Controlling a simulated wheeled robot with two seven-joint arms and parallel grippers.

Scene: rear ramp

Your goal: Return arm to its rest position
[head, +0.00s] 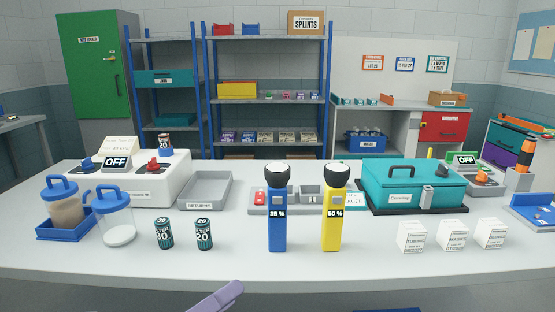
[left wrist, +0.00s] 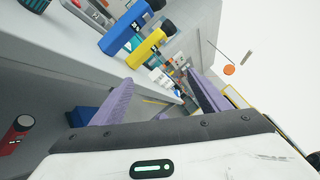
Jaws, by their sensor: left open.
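My left gripper shows in the head view only as one pale purple finger (head: 216,298) at the bottom edge, in front of the table's near edge. In the left wrist view the two purple fingers of my left gripper (left wrist: 162,88) stand wide apart with nothing between them. The view is tilted, with the blue torch (left wrist: 122,30) and the yellow torch (left wrist: 150,47) beyond the fingertips, apart from them. The rest of the left arm is hidden. My right gripper is in neither view.
The white table (head: 150,259) bears the blue torch (head: 277,215), yellow torch (head: 333,215), two dark cans, lidded jars, white boxes and a teal case (head: 410,184). A grey tray (head: 206,190) stands behind. A red cylinder (left wrist: 17,132) shows in the left wrist view.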

